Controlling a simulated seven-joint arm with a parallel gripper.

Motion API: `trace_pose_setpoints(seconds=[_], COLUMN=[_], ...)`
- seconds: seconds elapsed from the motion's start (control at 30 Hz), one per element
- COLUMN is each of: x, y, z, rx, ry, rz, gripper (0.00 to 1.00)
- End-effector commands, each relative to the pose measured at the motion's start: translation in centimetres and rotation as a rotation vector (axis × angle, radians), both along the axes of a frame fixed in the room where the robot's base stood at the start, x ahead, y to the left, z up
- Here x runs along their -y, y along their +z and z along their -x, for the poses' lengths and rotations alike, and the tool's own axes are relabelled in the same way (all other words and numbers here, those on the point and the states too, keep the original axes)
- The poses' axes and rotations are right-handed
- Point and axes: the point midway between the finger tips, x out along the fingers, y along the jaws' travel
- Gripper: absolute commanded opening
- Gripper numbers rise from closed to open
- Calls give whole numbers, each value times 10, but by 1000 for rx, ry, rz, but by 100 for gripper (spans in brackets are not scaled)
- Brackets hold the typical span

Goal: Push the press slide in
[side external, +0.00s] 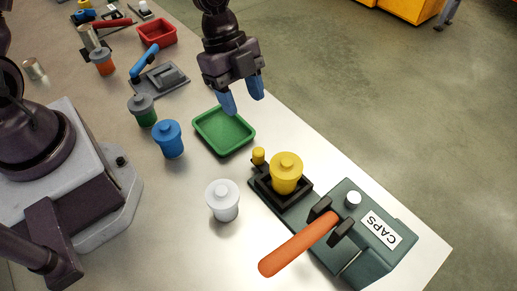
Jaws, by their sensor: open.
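The press (402,222) is a dark grey-green block with a "CAPS" label and a long orange lever (300,243), at the lower right in the side external view. Its black slide (296,202) sticks out of the press toward the upper left. A yellow knob (258,156) stands at the slide's outer end. A yellow lidded jar (286,177) stands upright in the slide's holder. My gripper (243,104) has blue fingertips, is open and empty, and hangs above the far side of the green tray, apart from the slide.
The green tray (206,138) lies empty between my gripper and the slide. A white jar (223,205) stands left of the slide. A blue jar (169,142) and a green-grey jar (142,109) stand farther left. A blue-handled device (162,80) lies beyond. The table edge runs close along the right.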

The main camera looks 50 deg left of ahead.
Motion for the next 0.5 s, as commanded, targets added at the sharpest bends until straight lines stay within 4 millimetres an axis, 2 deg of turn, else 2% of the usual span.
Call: trace_pose_setpoints(seconds=[0.17,0.5], x=[9,36], y=[-20,-85], z=[2,2], rx=[-3,-5], ry=[-10,-8], rz=[0,-1], gripper=[52,52])
